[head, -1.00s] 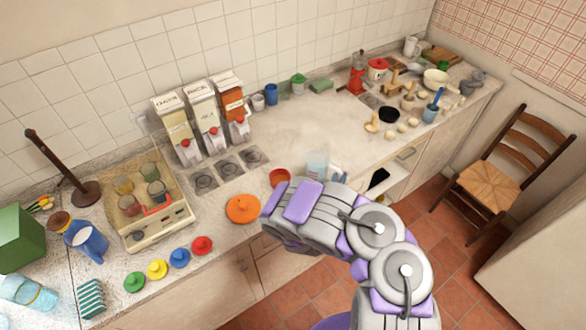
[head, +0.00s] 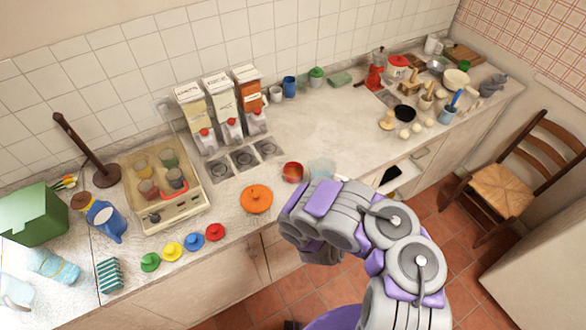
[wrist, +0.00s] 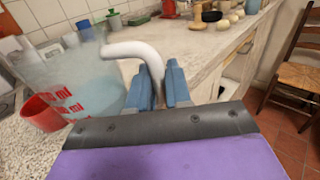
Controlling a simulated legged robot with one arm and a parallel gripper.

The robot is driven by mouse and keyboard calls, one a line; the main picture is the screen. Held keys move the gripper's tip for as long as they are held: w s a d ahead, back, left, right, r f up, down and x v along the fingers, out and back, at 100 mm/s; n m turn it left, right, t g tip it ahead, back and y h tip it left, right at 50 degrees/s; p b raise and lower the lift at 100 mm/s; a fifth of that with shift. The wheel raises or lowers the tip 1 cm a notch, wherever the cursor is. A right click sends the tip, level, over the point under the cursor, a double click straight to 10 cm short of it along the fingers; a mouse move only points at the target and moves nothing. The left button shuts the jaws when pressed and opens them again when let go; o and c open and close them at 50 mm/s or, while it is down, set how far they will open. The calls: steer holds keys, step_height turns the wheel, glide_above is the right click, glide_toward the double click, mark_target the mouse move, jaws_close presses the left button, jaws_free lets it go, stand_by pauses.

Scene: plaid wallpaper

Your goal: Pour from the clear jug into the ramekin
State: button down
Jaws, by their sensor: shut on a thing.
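The clear jug (wrist: 95,75) has red markings and pale blue contents. Its white handle (wrist: 130,50) runs between the blue fingers of my gripper (wrist: 160,82), which is shut on it. In the head view the jug (head: 321,170) is a pale, see-through shape just beyond my arm, and the arm hides my fingers. The red ramekin (head: 293,172) sits on the counter just left of the jug. In the wrist view the ramekin (wrist: 42,112) shows beside the jug, partly overlapped by it. I cannot clearly tell the jug's tilt, and no stream is visible.
An orange lid-like disc (head: 256,199) lies left of the ramekin. Cereal dispensers (head: 222,108) stand behind, against the wall. A black bowl (head: 404,113) and several egg-like items are at the right. The counter (head: 315,125) behind the jug is clear.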

mark_target(325, 159)
steer(key=shift+w+a+r+n+p, duration=0.15)
steer(key=shift+a+r+n+p, duration=0.1)
steer(key=shift+r+n+p, duration=0.35)
steer(key=shift+w+a+r+n+p, duration=0.1)
steer(key=shift+a+r+n+p, duration=0.25)
steer(key=shift+r, duration=0.4)
steer(key=shift+w+a+r+n+g+p, duration=0.25)
steer(key=shift+a+r+n, duration=0.15)
steer(key=shift+r+n, duration=0.15)
steer(key=shift+w+a+r+n+g+p, duration=0.15)
steer(key=shift+a+r+n+g, duration=0.1)
steer(key=shift+a+r+n, duration=0.3)
steer(key=a+r+n, duration=0.1)
steer(key=w+a+r+n, duration=0.1)
steer(key=r, duration=0.1)
steer(key=shift+a+r, duration=0.1)
steer(key=shift+a, duration=0.05)
steer(key=shift+w+a+r+n+g+h+b, duration=0.2)
steer(key=shift+a+n+g+b, duration=0.15)
steer(key=shift+n, duration=0.3)
steer(key=shift+w+a+r+n+g+h+b, duration=0.15)
steer(key=shift+w+a+r+n+h+b, duration=0.1)
steer(key=shift+a+n, duration=0.3)
steer(key=shift+w+a+r+n+b, duration=0.15)
steer(key=shift+a+r+n+b, duration=0.25)
steer(key=shift+n+b, duration=0.2)
